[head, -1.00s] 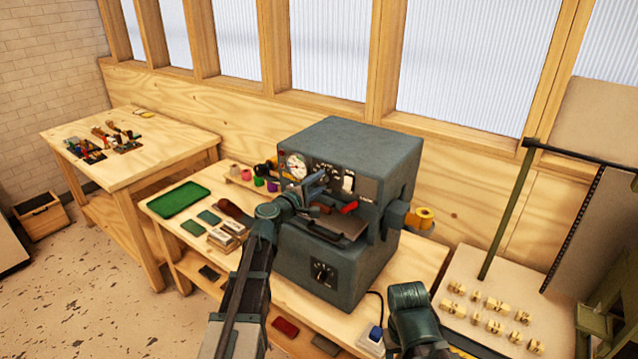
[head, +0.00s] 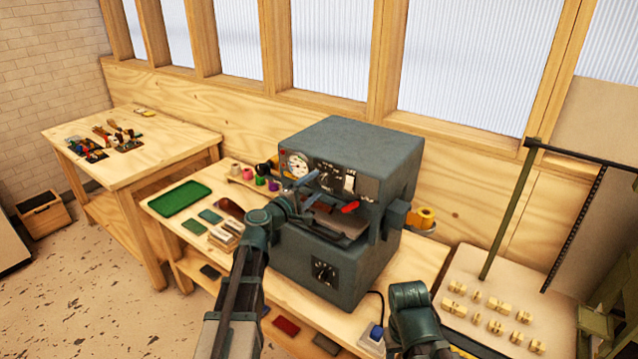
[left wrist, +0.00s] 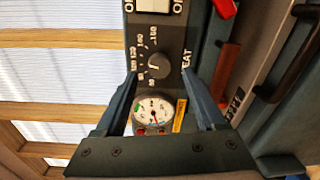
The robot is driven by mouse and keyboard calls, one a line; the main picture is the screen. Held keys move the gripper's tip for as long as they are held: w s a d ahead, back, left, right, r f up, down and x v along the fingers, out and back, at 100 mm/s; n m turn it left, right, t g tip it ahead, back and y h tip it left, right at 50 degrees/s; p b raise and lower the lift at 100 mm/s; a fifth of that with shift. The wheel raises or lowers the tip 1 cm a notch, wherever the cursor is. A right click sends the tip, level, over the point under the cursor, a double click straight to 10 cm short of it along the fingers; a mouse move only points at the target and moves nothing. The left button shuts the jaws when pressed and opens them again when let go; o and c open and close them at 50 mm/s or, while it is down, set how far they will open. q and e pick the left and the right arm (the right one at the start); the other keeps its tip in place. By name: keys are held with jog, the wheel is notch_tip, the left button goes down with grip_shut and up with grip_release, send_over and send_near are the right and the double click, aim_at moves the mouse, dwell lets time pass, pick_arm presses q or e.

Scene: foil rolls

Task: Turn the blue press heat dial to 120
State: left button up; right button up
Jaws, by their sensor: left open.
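The blue press (head: 348,145) stands on the wooden bench. Its heat dial (left wrist: 158,66), a dark round knob with a pale pointer mark, shows in the left wrist view with printed numbers around it and partly covered HEAT lettering beside it. The exact setting is too small to read surely. My left gripper (left wrist: 161,78) is open, its two fingers on either side of the dial in that view; I cannot tell whether they touch it. In the head view my left gripper (head: 305,188) is in front of the press's upper panel. My right gripper is not in view, only its arm.
A white gauge (left wrist: 154,112) sits beside the dial. A red handle (head: 349,207) is below the panel. Another dial (head: 323,271) is on the lower front. A green tray (head: 180,199) and small blocks lie on the bench to the left.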

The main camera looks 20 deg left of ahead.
pick_arm(q)
jog(key=v, duration=1)
jog(key=shift+s, duration=0.2)
jog(key=s+d+f+m+g+h, duration=0.1)
jog(key=s+d+f+m+g, duration=0.3)
jog(key=d, duration=0.3)
jog(key=s+d+f+m+g, duration=0.35)
jog(key=d+f, duration=0.25)
jog(key=d, duration=0.2)
jog(key=s+d+f+m+g+h, duration=0.1)
jog(key=s+d+f+m+g, duration=0.1)
jog(key=d+f+m+g, duration=0.4)
jog(key=s+f+m+g+y, duration=0.3)
jog(key=s+f+m+y, duration=0.2)
jog(key=s+y, duration=0.4)
jog(key=s+m, duration=0.1)
jog(key=s, duration=0.3)
jog(key=shift+s+d+f, duration=0.2)
jog(key=shift+s+d, duration=0.05)
jog(key=shift+s, duration=0.05)
jog(key=shift+c, duration=0.4)
